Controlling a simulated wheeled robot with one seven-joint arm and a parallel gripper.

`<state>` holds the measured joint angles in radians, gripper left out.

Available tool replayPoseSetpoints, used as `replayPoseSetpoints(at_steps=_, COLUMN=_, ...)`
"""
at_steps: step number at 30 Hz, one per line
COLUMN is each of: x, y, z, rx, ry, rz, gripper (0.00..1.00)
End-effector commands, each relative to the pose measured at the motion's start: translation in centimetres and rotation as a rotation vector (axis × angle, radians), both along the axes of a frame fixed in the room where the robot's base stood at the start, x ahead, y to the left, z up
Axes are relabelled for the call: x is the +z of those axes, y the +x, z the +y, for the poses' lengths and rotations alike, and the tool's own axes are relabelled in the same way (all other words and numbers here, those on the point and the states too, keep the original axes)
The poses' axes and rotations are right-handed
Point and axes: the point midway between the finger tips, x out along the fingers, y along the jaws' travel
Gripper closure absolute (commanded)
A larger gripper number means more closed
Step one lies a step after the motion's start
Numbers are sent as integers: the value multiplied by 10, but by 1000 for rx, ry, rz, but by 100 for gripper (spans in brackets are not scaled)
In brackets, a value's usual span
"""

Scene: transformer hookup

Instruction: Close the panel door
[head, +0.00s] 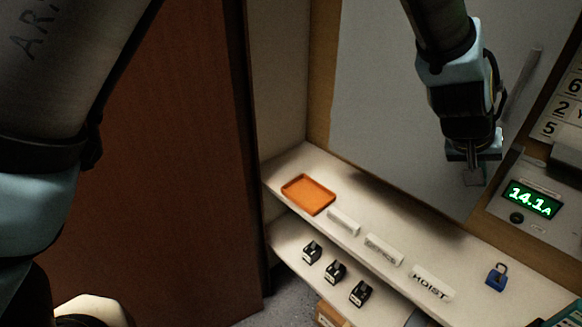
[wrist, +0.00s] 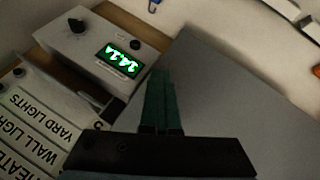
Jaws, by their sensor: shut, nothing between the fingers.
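The panel door (head: 385,95) is a large flat grey sheet above the shelf in the head view. A long pale bar (head: 524,82) shows near its right side. I cannot tell whether the door sits flush in its frame. My gripper (head: 472,178) is in front of the door's lower right part, pointing down, and hides some of it. In the wrist view the shut, empty green fingers (wrist: 160,78) lie over the grey door (wrist: 235,90), close to its edge by the meter box. I cannot tell whether they touch it.
A meter box (head: 530,205) reading 14.1A is right of the door; it also shows in the wrist view (wrist: 100,55). The shelf holds an orange tray (head: 308,194), white label blocks (head: 384,249) and a blue padlock (head: 497,277). Black switches (head: 335,271) sit lower.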

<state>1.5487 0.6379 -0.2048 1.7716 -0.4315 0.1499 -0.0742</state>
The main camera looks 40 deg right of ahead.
Motion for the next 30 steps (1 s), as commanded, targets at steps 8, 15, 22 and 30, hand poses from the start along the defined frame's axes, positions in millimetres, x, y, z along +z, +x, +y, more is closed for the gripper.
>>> replayPoseSetpoints(at_steps=8, x=37, y=14, z=16, rx=11, ry=-26, rz=-2, gripper=100)
replayPoseSetpoints(at_steps=15, x=68, y=22, z=44, rx=6, ry=-15, rz=-1, gripper=100)
replayPoseSetpoints(at_steps=22, x=86, y=26, z=59, rx=1, ry=-8, rz=0, gripper=100)
replayPoseSetpoints(at_steps=30, x=89, y=27, z=61, rx=0, ry=-5, rz=0, gripper=100)
